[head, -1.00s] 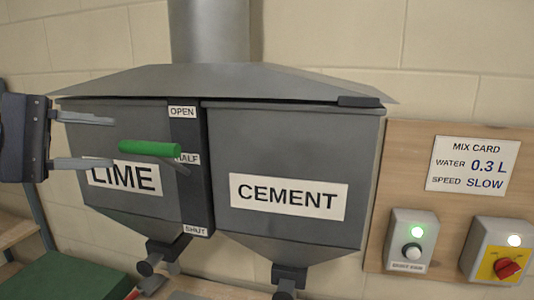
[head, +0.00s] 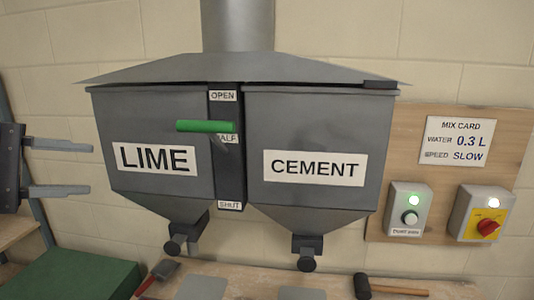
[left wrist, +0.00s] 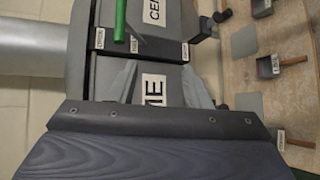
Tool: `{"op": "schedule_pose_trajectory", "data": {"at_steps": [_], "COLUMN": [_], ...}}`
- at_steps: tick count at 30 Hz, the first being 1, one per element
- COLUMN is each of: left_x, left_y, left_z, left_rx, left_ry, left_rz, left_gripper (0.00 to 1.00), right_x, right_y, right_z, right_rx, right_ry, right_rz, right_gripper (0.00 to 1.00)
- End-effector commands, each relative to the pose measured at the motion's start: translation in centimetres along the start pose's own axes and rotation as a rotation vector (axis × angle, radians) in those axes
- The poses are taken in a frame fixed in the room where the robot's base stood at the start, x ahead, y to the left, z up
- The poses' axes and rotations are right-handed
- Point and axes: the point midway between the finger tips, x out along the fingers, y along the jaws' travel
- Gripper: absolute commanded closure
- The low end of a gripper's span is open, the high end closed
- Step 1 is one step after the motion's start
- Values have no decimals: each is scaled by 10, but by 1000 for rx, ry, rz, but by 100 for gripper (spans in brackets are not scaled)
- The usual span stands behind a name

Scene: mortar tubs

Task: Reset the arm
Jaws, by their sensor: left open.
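My left gripper (head: 88,168) is at the left edge of the head view, its two fingers apart, pointing right, with nothing between them. It is left of the grey LIME hopper (head: 150,190) and clear of the green lever handle (head: 206,126). The handle sits at about the HALF label, partly covering it, between OPEN and SHUT. In the left wrist view the open fingers (left wrist: 158,68) show with the LIME label beyond them, and the green handle (left wrist: 120,20) is at the top. My right gripper is not in view.
The CEMENT hopper (head: 320,200) adjoins on the right. A board (head: 400,150) carries a mix card, a lit button box (head: 409,212) and a red-knob switch (head: 487,228). A bench (head: 240,275) below holds a mallet (head: 385,287) and a red-handled tool. A green box (head: 80,275) stands lower left.

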Motion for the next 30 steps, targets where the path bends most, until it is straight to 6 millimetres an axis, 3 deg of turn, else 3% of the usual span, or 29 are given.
{"op": "schedule_pose_trajectory", "data": {"at_steps": [5,11,14,18,22,26,30], "left_x": [18,48,67,91,101,105,105], "left_y": [-45,-120,-176,-271,-339,-378,-390], "left_z": [3,16,29,53,70,78,81], "left_rx": [45,157,264,482,662,775,817], "left_ry": [29,56,68,61,38,13,3], "left_rz": [-69,-204,-311,-499,-636,-716,-743], "left_gripper": [56,56,56,56,56,56,56], "right_x": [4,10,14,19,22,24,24], "right_y": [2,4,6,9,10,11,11], "right_z": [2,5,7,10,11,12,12], "right_rx": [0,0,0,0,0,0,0], "right_ry": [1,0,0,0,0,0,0], "right_rz": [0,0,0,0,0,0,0], "right_gripper": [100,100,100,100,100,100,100]}}
